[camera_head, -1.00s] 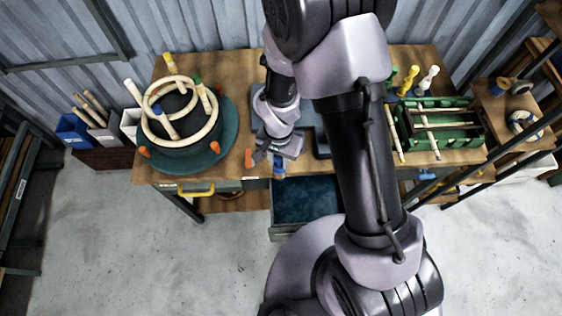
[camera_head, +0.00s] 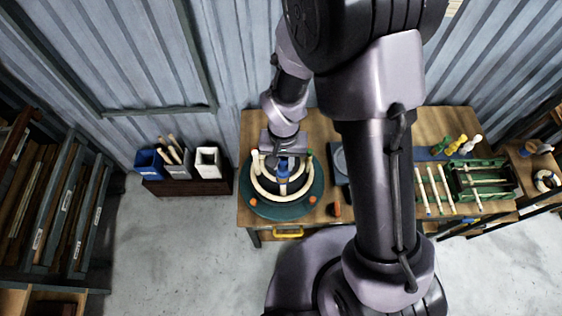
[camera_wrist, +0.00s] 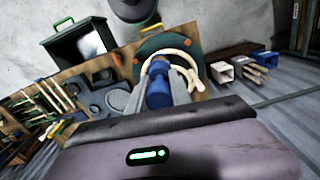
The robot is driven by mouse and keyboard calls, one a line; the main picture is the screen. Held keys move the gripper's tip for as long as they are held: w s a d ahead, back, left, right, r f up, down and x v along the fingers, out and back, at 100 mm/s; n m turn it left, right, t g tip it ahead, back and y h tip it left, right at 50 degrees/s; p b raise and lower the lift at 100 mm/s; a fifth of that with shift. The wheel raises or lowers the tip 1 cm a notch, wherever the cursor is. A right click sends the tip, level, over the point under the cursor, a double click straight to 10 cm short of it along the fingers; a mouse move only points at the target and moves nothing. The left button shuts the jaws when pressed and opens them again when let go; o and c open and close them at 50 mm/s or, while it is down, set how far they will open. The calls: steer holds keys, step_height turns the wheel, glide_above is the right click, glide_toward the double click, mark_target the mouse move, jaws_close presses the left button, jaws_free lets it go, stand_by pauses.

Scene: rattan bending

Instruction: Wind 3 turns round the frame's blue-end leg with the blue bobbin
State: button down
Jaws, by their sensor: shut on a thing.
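My gripper (camera_head: 284,160) is shut on the blue bobbin (camera_head: 283,168), just above the front part of the rattan frame. The bobbin also shows between the fingers in the wrist view (camera_wrist: 158,88). The frame has pale rings (camera_head: 268,193) and upright legs around a dark round core, on a green turntable (camera_head: 262,210). The frame's pale ring shows beyond the fingers in the wrist view (camera_wrist: 192,76). The blue-end leg is hard to separate from the bobbin. I cannot tell whether the bobbin touches it or whether any strand is around it.
Orange pegs (camera_head: 253,201) stand on the turntable's rim. Blue, grey and white bins (camera_head: 208,162) stand left of the bench. A green rack (camera_head: 483,180) with pale rods sits at the right. An open drawer (camera_wrist: 85,45) sticks out in the wrist view.

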steer(key=shift+s+d+f+b, duration=0.1)
steer(key=shift+d+f+b, duration=0.3)
steer(key=shift+f, duration=0.1)
step_height(320, 180, down, 15)
steer(key=b, duration=1.2)
steer(key=shift+a, duration=0.1)
steer(key=shift+f+b, duration=0.1)
steer(key=shift+b, duration=0.5)
